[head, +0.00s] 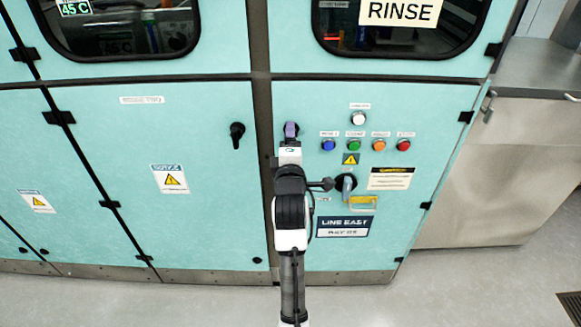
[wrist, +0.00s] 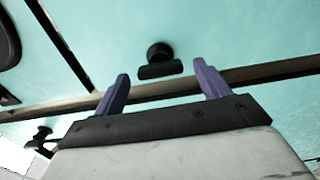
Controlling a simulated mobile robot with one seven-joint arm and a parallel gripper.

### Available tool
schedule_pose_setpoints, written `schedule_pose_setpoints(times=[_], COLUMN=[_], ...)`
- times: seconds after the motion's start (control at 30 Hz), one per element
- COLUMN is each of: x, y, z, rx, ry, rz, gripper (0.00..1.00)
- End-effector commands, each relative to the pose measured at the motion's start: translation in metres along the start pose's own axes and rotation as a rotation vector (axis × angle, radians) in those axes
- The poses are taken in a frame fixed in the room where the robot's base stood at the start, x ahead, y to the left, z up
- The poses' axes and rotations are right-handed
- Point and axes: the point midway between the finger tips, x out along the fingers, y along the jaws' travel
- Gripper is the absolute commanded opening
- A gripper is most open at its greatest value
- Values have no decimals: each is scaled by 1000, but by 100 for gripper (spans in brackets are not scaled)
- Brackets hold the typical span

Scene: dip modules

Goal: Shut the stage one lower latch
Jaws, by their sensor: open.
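My gripper (head: 291,130) is raised in front of the teal cabinet, at the left edge of the right lower panel. Its two purple fingers are open and empty. In the wrist view, a black latch (wrist: 158,62) sits ahead, between the directions of the two fingers (wrist: 160,74). Its bar lies roughly parallel to the grey post, and the fingers look apart from it. In the head view my gripper mostly hides this latch. Another black latch (head: 237,132) is on the left lower panel, across the post. I cannot read which latch is marked stage one.
The grey post (head: 262,150) separates the panels. Windows lie above. A steel counter (head: 540,80) stands at right. Front floor is clear.

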Motion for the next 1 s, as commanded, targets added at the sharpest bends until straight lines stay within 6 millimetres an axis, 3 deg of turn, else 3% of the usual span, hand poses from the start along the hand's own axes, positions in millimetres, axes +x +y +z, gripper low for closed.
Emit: schedule_pose_setpoints(times=[0.33, 0.6, 1.0], x=[-85, -106, -109], y=[-4, 0, 0], z=[0, 0, 0], rx=[0, 0, -1], ry=[0, 1, 0], rz=[0, -2, 0], gripper=[75, 75, 75])
